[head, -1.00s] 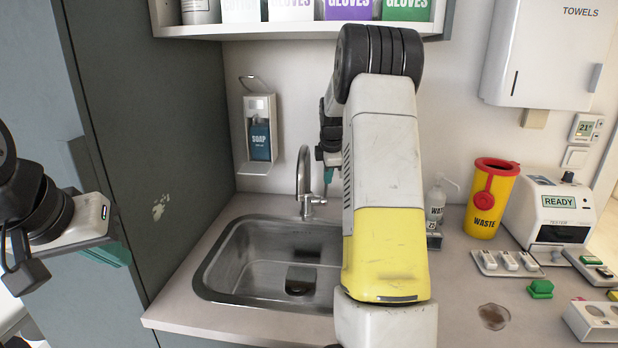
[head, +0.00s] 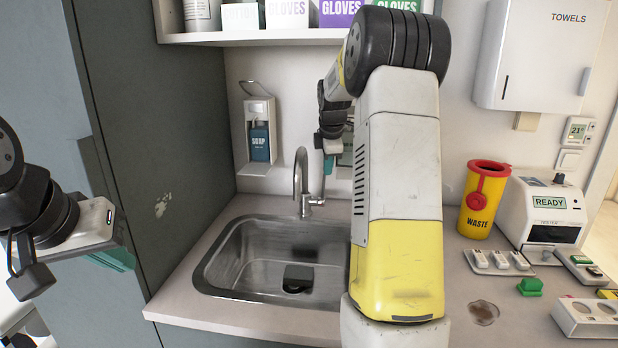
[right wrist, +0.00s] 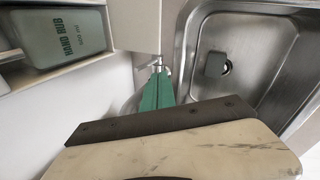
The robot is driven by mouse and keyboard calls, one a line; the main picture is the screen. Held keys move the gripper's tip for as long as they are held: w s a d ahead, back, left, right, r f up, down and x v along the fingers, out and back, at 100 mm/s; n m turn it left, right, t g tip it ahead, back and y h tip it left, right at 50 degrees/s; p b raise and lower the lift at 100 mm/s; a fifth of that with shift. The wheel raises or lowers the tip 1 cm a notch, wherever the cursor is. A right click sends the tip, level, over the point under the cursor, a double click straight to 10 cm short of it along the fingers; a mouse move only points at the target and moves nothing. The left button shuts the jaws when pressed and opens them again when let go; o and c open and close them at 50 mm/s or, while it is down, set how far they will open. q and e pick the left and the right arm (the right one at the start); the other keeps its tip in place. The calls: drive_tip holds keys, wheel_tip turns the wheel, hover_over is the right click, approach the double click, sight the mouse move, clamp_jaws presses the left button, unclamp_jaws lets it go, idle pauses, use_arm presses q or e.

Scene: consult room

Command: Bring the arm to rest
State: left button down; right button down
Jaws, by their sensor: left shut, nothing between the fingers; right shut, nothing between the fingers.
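My right arm rises in front of the counter in the head view and bends over at the top. My right gripper (head: 329,165) shows only in part beside the tap, half hidden by the arm. In the right wrist view its green fingers (right wrist: 158,92) are together and empty, pointing toward the wall side of the sink (right wrist: 290,75). My left gripper (head: 118,259) is at the left edge of the head view, shut and empty, in front of the grey cabinet side.
The steel sink (head: 225,272) with its tap (head: 300,180) lies left of my right arm. A soap dispenser (head: 260,140) hangs on the wall. A yellow waste bin (head: 481,205) and a tester (head: 545,215) stand to the right. A shelf (head: 240,37) runs above.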

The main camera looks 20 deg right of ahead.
drive_tip(key=s+a+r+m+y, duration=0.1)
drive_tip(key=s+a+r+m, duration=0.1)
drive_tip(key=s+a+r, duration=0.3)
drive_tip(key=s+a+r+m, duration=0.2)
drive_tip(key=s+r+m, duration=0.1)
drive_tip(key=s, duration=0.3)
drive_tip(key=s+a+f+m+y, duration=0.1)
drive_tip(key=s+a+m, duration=0.4)
drive_tip(key=s, duration=0.7)
drive_tip(key=s+a+f+m+t+y, duration=0.1)
drive_tip(key=s+a+f+m, duration=0.2)
drive_tip(key=s, duration=0.9)
drive_tip(key=a+m, duration=0.2)
drive_tip(key=a, duration=0.1)
drive_tip(key=shift+s+t, duration=0.3)
drive_tip(key=c, duration=2.2)
unclamp_jaws()
